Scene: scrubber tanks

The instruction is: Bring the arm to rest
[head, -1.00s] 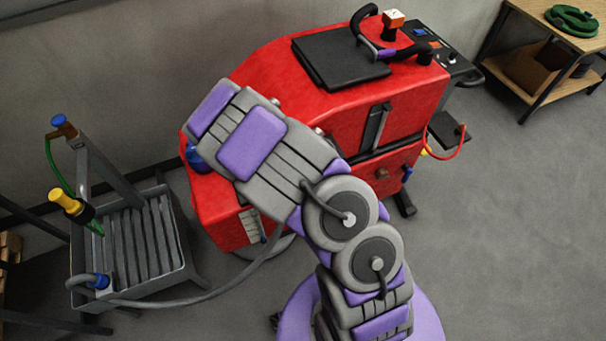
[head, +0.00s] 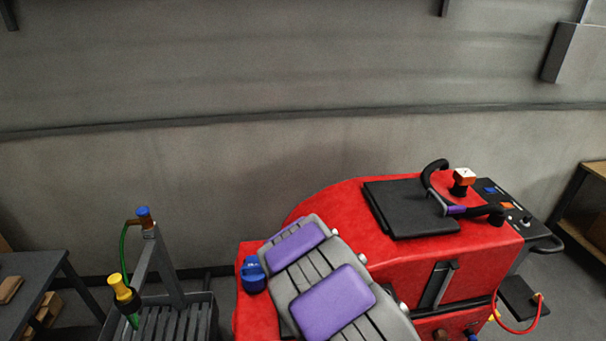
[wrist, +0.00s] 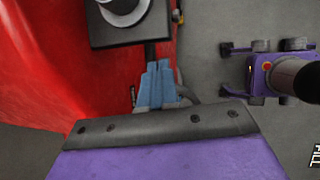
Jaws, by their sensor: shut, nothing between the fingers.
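My gripper (wrist: 158,88) shows in the wrist view as narrow blue-grey fingers beyond a dark plate and a purple housing. The fingers are together and hold nothing. In the head view, grey and purple links of my arm cross the lower middle, in front of the red scrubber machine (head: 345,215). My gripper cannot be made out in the head view. The red scrubber also fills the left of the wrist view (wrist: 40,70), beside the fingers. I cannot tell whether they touch it.
The scrubber carries a black pad (head: 410,212) and a blue cap (head: 252,275). A grey slatted stand (head: 170,325) with a yellow-topped nozzle (head: 120,287) is at left. A dark table (head: 30,285) is at far left, a shelf (head: 597,170) at far right. A wall closes the back.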

